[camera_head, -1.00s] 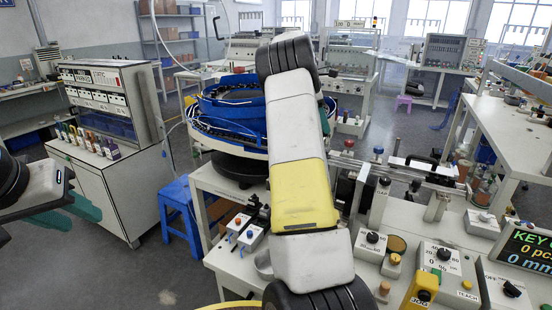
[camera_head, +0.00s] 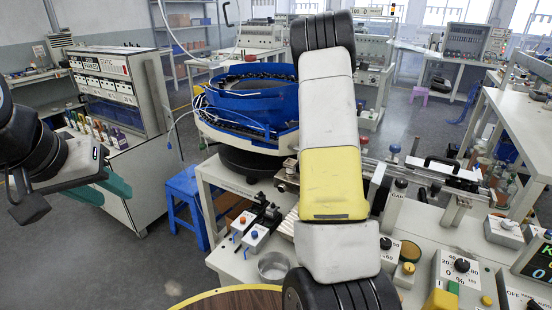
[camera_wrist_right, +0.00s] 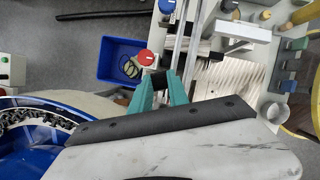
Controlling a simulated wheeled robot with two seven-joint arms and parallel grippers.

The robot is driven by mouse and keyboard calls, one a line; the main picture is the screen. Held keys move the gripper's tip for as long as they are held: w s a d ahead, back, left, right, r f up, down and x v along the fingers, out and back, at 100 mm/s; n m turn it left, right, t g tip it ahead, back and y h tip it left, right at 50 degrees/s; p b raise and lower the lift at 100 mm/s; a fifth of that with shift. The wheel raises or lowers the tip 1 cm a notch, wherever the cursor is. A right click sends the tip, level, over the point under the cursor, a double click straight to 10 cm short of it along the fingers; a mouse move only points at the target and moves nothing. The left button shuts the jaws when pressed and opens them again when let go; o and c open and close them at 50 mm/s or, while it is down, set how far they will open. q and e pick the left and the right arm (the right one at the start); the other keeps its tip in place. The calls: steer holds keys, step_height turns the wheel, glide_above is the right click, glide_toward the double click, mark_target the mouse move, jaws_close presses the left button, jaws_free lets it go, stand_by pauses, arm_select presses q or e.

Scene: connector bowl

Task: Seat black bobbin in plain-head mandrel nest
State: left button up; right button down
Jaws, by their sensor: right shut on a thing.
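My left gripper (camera_head: 114,198) hangs over the floor at the left of the head view, its teal fingers apart and nothing seen between them. My right arm crosses the middle of the head view and hides its own gripper there. In the right wrist view, the teal fingers of my right gripper (camera_wrist_right: 158,88) are close together with a small dark thing (camera_wrist_right: 158,81) between the tips. It looks like the black bobbin, but its shape is mostly hidden. I cannot make out the plain-head mandrel nest in either view.
A blue bowl feeder (camera_head: 255,95) stands behind the bench's left part. Small boxes with knobs (camera_head: 254,238), a metal cup (camera_head: 273,265) and a control box (camera_head: 461,268) sit on the bench. A blue stool (camera_head: 184,184) and a blue bin (camera_wrist_right: 118,62) stand on the floor.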

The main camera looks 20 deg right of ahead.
steer(key=shift+s+a+f+n, duration=0.35)
steer(key=shift+s+a+n, duration=0.05)
steer(key=shift+a, duration=0.05)
steer(key=s+a+f+n+t, duration=0.2)
steer(key=s+a+n, duration=0.15)
steer(key=a, duration=0.45)
steer(key=s+a+f+n+t+y, duration=0.1)
steer(key=s+a+f+n, duration=0.15)
steer(key=a+n, duration=0.35)
steer(key=s+a+f+n+t, duration=0.2)
steer(key=s+a+n, duration=0.15)
steer(key=a, duration=0.55)
glide_above(292, 162)
steer(key=s+a, duration=0.1)
steer(key=shift+f, duration=0.65)
steer(key=shift+s+a+f, duration=0.1)
steer(key=shift+f, duration=1.6)
steer(key=shift+f, duration=0.15)
steer(key=c, duration=1.3)
jaws_free()
